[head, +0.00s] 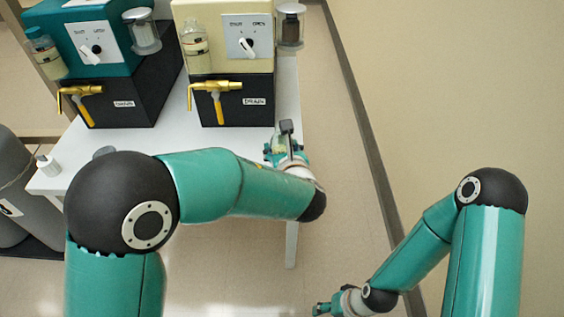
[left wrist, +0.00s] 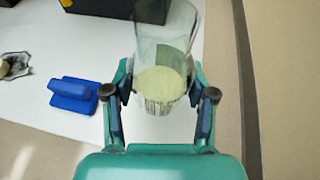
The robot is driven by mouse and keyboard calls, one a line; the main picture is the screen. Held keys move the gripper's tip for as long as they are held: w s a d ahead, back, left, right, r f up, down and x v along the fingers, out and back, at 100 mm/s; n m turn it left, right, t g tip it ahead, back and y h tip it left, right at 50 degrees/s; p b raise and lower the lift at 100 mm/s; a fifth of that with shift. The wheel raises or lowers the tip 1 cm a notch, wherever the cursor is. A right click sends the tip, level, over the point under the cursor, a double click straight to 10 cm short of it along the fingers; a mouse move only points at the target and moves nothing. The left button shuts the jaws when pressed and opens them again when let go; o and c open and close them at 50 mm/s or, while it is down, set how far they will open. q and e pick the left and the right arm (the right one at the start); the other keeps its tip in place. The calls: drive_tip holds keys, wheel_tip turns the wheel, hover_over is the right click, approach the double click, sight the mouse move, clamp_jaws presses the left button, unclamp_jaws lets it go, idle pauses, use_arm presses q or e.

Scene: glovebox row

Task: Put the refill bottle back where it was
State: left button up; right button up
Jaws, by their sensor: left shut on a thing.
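A clear bottle with pale yellow contents (left wrist: 162,83) and a printed label is between the fingers of my left gripper (left wrist: 160,95) in the left wrist view. I take it as the refill bottle. In the head view my left gripper (head: 287,150) is at the right edge of the white table, in front of the cream machine; the bottle cannot be made out there. My right gripper (head: 322,309) is low in the head view, away from the table; its fingers are unclear.
A teal machine (head: 75,15) and the cream machine (head: 225,20) stand on black bases with brass drain taps. Clear bottles hang on both fronts. The white table (head: 160,138) also carries a blue object (left wrist: 73,93). Grey cylinders (head: 15,185) stand at left.

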use_arm(q)
wheel_tip(320, 180, down, 4)
drive_tip(key=shift+f+b, duration=0.1)
drive_tip(key=shift+b, duration=0.55)
drive_tip(key=o, duration=1.4)
drive_tip(key=shift+r, duration=0.2)
